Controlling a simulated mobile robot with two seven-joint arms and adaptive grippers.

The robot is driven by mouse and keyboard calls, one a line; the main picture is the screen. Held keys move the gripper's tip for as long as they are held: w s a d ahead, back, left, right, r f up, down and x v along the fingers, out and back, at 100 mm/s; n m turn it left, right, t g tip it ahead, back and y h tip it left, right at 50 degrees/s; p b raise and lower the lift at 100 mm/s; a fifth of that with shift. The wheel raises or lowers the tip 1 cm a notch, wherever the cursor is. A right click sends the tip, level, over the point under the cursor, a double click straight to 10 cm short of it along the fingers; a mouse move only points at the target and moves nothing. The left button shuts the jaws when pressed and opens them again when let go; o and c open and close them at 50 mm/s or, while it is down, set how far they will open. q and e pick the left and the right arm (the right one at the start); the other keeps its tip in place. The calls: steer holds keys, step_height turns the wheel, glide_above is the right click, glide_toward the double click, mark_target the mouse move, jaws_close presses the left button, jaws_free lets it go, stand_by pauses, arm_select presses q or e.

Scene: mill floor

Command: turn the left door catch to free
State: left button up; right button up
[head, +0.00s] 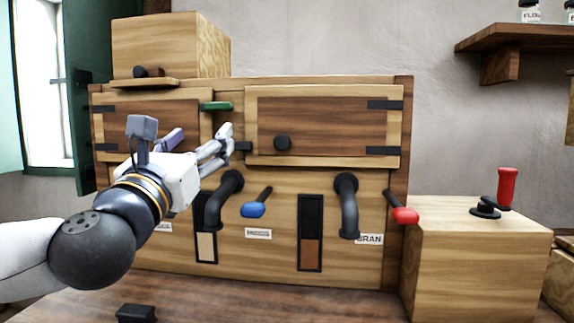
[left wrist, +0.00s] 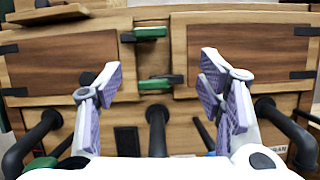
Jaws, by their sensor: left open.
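The left door (head: 125,116) is a dark wooden panel in a pale frame, and it looks shut. The left door catch (head: 215,106) is a green bar lying level near the top of the post between the doors. In the left wrist view this catch (left wrist: 152,33) reaches a black piece on the left door's edge. A second green catch (left wrist: 154,85) lies lower on the post, toward the right door. My left gripper (head: 198,140) is open and empty in front of the post. In the left wrist view its fingers spread below the upper catch, apart from it. My right gripper is not in view.
The right door (head: 322,124) has a black knob (head: 282,142). Below are black pipes (head: 347,205), a blue-handled lever (head: 254,210) and a red-handled lever (head: 402,214). A wooden box (head: 170,45) stands on top at left. A wooden block (head: 478,255) stands at right.

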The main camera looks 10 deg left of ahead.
mark_target(216, 106)
arm_select(q)
steer(key=shift+n+y, duration=0.4)
steer(key=shift+n, duration=0.1)
steer(key=x, duration=0.4)
steer(key=r+p+x, duration=0.1)
steer(key=x, duration=0.2)
steer(key=a+r+p+x, duration=0.1)
steer(key=x, duration=0.3)
steer(key=shift+a, duration=0.1)
steer(key=shift+w+r, duration=0.1)
steer(key=shift+w, duration=0.45)
steer(key=c, duration=1.2)
steer(key=shift+o, duration=0.2)
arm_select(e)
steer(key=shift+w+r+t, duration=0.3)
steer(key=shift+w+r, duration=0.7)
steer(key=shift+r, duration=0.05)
